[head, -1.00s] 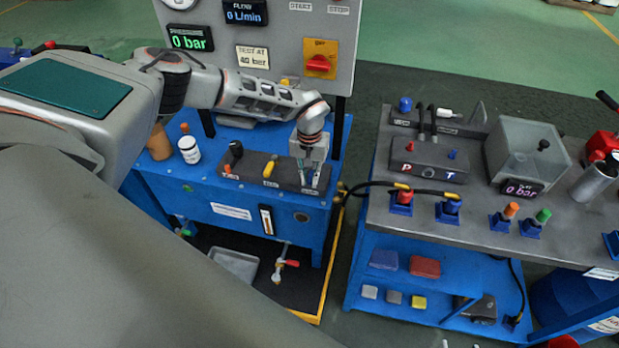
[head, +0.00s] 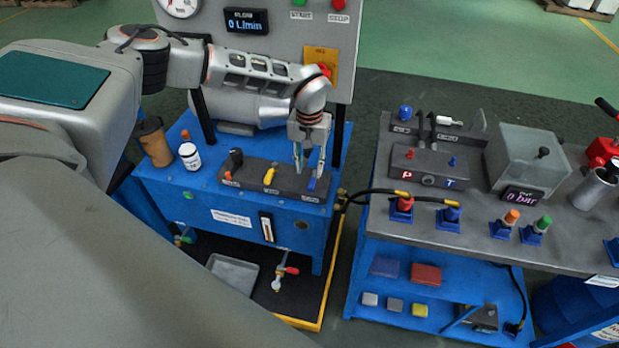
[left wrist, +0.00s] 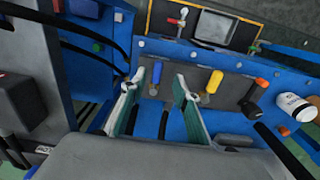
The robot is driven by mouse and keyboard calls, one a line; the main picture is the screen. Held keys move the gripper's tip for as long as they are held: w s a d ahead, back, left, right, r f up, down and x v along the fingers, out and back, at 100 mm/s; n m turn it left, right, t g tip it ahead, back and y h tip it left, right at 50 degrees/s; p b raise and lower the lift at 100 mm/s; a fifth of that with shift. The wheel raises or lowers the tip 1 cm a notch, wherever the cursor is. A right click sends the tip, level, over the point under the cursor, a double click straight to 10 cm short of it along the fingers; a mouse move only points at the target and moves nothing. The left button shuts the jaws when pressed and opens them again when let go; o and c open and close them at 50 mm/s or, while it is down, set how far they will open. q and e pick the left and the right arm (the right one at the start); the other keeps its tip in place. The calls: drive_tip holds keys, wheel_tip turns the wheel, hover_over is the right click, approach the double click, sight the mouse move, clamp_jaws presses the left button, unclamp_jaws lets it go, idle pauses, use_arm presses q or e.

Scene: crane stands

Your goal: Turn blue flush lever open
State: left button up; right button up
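The blue flush lever (head: 312,184) is at the right end of the dark valve block (head: 290,181) on the blue bench. It also shows in the left wrist view (left wrist: 156,72), just beyond and between my fingertips. My left gripper (head: 309,168) hangs over that end of the block, fingers pointing down, just above and behind the lever. In the left wrist view its two green-lined fingers (left wrist: 157,86) are apart with nothing between them. I cannot tell whether a fingertip touches the lever. My right gripper is not in view.
A yellow lever (head: 270,174) and a black knob (head: 235,156) stand on the same block. A white bottle (head: 190,156) and a brown cup (head: 154,142) are to the left. The gauge panel (head: 285,45) rises behind. A second bench (head: 470,208) is to the right.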

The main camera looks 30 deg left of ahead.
use_arm(q)
wheel_tip(320, 180, up, 4)
drive_tip(key=shift+f, duration=0.25)
idle(0.5)
